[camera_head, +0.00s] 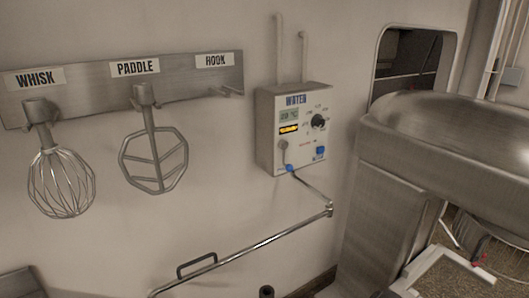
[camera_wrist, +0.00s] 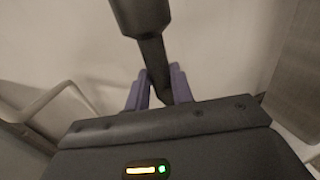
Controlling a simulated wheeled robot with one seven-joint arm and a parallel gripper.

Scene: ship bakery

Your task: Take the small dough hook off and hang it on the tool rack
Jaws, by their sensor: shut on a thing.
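My gripper (camera_wrist: 158,88) shows in the wrist view, with its purple fingers closed around a dark metal shaft, which I take to be the small dough hook (camera_wrist: 151,55). A thicker dark collar (camera_wrist: 142,14) tops the shaft at the upper edge; I cannot tell whether it is joined to the mixer. The hook's lower end is hidden behind my gripper's body. In the head view the tool rack (camera_head: 190,82) is on the wall at left.
A whisk (camera_head: 60,183) and a paddle (camera_head: 153,160) hang on the rack left of the HOOK place. A water control box (camera_head: 292,130) with pipes is right of the rack. A metal rail (camera_head: 250,247) runs below.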

